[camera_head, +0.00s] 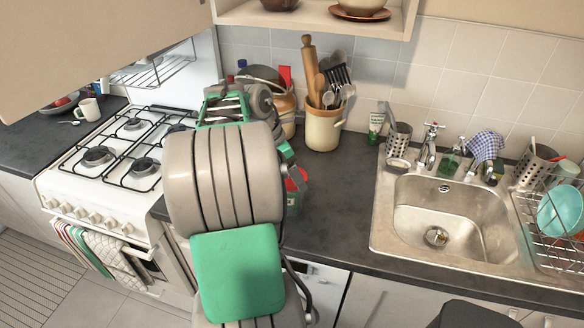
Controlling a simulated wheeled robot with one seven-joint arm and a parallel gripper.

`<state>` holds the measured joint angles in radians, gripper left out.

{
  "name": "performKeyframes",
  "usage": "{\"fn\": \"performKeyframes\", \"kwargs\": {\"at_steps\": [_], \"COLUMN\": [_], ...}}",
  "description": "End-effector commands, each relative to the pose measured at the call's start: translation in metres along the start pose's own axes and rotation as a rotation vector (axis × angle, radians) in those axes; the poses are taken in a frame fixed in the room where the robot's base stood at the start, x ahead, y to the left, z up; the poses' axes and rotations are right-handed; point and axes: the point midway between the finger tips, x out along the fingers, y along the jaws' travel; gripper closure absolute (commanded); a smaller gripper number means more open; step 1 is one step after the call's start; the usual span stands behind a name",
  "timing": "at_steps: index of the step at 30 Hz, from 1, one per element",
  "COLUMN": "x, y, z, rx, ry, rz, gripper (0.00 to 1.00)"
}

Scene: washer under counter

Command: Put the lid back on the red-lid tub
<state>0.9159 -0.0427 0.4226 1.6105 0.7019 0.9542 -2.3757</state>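My grey and green arm fills the middle of the head view and hides part of the counter. What looks like the end of my gripper (294,168) shows only in part at the arm's right side, pointing down. I cannot make out its fingers or whether they are open. Just below it a small red piece (297,180) shows, perhaps the red lid. Under that is part of a greenish container (292,204), perhaps the tub, near the counter's front edge. The arm covers the rest, and I cannot tell whether the red piece is held or touches the container.
A utensil crock (323,130) with a rolling pin stands behind, near the wall. The gas stove (100,170) is at left, the sink (445,215) at right. A shelf (330,25) hangs above.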

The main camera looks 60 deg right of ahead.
Motion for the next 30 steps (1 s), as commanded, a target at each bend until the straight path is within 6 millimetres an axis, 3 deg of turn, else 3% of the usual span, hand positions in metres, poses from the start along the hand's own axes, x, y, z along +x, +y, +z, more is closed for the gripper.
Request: {"fn": "performKeyframes", "kwargs": {"at_steps": [11, 12, 15, 30], "x": [0.0002, 0.0002, 0.0002, -0.0059], "y": [0.0001, 0.0001, 0.0001, 0.0000], "z": [-0.0001, 0.0000, 0.0000, 0.0024], "rx": [0.000, 0.000, 0.000, -0.001], "ry": [0.000, 0.000, 0.000, 0.000], "rz": [0.000, 0.000, 0.000, 0.000], "gripper": [0.50, 0.09, 0.01, 0.00]}}
